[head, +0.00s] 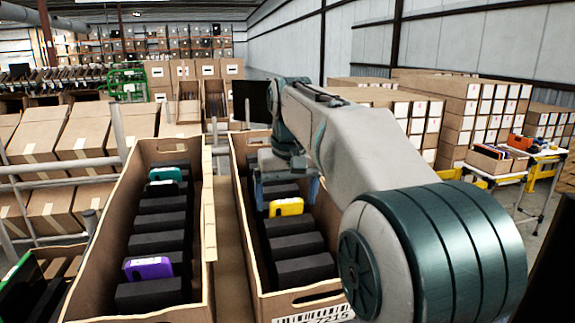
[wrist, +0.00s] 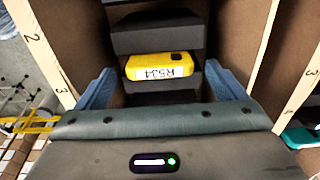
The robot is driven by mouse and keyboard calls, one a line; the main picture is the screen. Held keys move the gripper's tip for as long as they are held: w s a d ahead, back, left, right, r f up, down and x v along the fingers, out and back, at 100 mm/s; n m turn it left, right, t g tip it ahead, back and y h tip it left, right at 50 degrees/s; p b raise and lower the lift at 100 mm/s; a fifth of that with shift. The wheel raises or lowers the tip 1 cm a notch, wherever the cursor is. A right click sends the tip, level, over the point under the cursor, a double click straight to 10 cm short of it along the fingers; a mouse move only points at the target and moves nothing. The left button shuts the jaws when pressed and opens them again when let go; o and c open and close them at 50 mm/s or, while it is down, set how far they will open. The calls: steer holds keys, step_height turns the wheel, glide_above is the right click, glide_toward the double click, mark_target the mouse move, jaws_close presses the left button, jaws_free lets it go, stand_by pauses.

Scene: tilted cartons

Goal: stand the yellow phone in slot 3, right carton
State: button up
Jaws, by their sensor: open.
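The yellow phone (head: 286,207) stands between black foam dividers in the right carton (head: 318,293). In the wrist view my gripper (wrist: 159,72) has one finger on each side of the phone, with visible gaps. The rim carries the numbers 2 and 3 near the phone; I cannot tell exactly which slot it occupies.
The left carton (head: 207,230) stands alongside, holding a teal phone (head: 165,175) and a purple phone (head: 148,267) among black dividers. The carton walls rise close beside my fingers. A cart with a box (head: 497,158) and stacked cartons stand at right.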

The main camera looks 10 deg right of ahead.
step_height(320, 180, up, 10)
steer(key=s+p, duration=0.1)
steer(key=shift+s+r, duration=0.2)
steer(key=shift+s, duration=0.2)
step_height(320, 180, up, 7)
steer(key=s+p, duration=0.1)
steer(key=p, duration=0.6)
steer(key=shift+s+f, duration=0.1)
